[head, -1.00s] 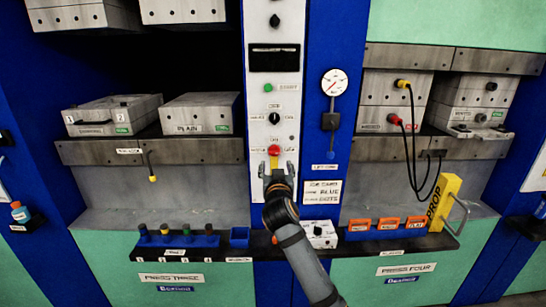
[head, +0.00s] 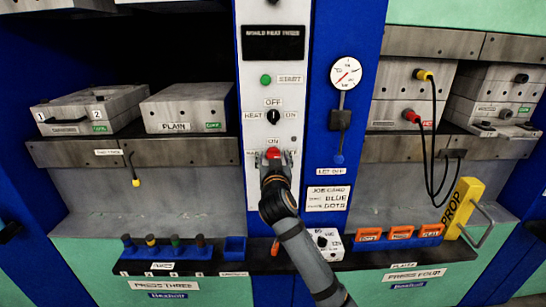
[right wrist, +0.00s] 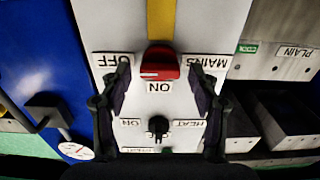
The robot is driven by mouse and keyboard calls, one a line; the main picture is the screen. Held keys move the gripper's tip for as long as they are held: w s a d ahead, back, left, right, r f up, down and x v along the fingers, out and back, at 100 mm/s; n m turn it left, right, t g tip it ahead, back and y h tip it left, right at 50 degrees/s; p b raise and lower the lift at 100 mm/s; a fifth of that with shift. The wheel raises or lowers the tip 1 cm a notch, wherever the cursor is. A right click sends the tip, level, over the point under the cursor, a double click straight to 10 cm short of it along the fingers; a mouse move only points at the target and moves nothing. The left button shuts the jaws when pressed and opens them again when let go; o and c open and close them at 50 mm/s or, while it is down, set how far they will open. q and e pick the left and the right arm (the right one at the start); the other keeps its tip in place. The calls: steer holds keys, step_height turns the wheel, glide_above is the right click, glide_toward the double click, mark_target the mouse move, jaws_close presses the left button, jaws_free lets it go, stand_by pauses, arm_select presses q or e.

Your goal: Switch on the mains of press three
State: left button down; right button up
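The mains switch of press three has a red grip (head: 273,153) on the white control panel (head: 268,93). In the right wrist view, which is upside down, the red grip (right wrist: 160,63) sits at the end of a yellow strip (right wrist: 161,18), close to the ON label (right wrist: 159,87). The OFF label (right wrist: 113,60) and the MAINS label (right wrist: 208,62) flank it. My right gripper (right wrist: 160,75) is open, its fingers on either side of the red grip with gaps between. In the head view my right gripper (head: 274,165) covers the switch's lower part. My left gripper is out of view.
A gauge (head: 346,73) is on the blue column to the right. A ledge below (head: 215,268) holds several coloured pegs and orange blocks.

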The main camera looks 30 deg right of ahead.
steer(key=c, duration=0.9)
steer(key=shift+c, duration=0.7)
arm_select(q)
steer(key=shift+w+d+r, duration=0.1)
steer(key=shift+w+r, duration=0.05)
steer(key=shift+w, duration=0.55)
